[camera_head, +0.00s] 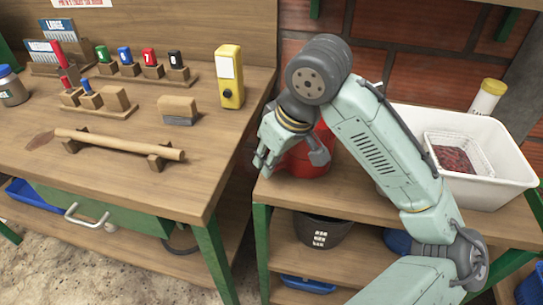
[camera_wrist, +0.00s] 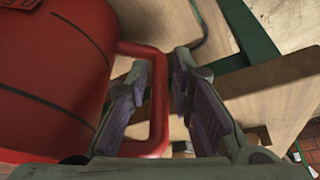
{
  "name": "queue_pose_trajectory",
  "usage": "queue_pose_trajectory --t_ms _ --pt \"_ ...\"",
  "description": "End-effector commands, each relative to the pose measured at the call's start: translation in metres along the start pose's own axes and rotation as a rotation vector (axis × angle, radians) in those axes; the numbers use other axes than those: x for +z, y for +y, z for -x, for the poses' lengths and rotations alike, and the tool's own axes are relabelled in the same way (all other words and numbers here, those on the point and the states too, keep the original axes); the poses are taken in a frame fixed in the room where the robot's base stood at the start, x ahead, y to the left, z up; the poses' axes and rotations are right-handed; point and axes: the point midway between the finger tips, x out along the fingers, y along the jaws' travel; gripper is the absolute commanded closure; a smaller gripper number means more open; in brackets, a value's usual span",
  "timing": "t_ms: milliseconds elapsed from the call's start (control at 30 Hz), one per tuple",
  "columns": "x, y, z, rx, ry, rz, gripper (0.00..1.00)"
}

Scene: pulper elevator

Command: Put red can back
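The red can (camera_head: 305,160) stands on the lower wooden table, partly hidden behind my arm in the head view. In the wrist view its rounded red body (camera_wrist: 55,75) fills the left side, and its red loop handle (camera_wrist: 158,110) sticks out to the right. My gripper (camera_head: 268,158) is at the can's left side. In the wrist view my gripper (camera_wrist: 162,75) has its two fingers apart, with the handle's outer bar between them. A gap shows between the bar and the right finger. Whether the left finger touches the handle is unclear.
A white bin (camera_head: 505,145) with a basket stands right of my arm. A dark bucket (camera_head: 322,231) sits on the shelf below.

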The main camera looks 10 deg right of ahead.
Motion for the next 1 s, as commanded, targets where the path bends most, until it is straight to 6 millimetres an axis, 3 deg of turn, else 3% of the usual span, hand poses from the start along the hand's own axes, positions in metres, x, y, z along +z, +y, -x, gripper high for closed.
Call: queue_pose_trajectory --t_ms 133,533,1000 --pt "0.000 0.000 0.000 0.000 0.000 0.000 0.68" --pt "-0.002 0.001 0.009 0.002 0.001 0.000 0.68" --pt "-0.001 0.001 0.101 0.004 0.001 -0.001 0.68"
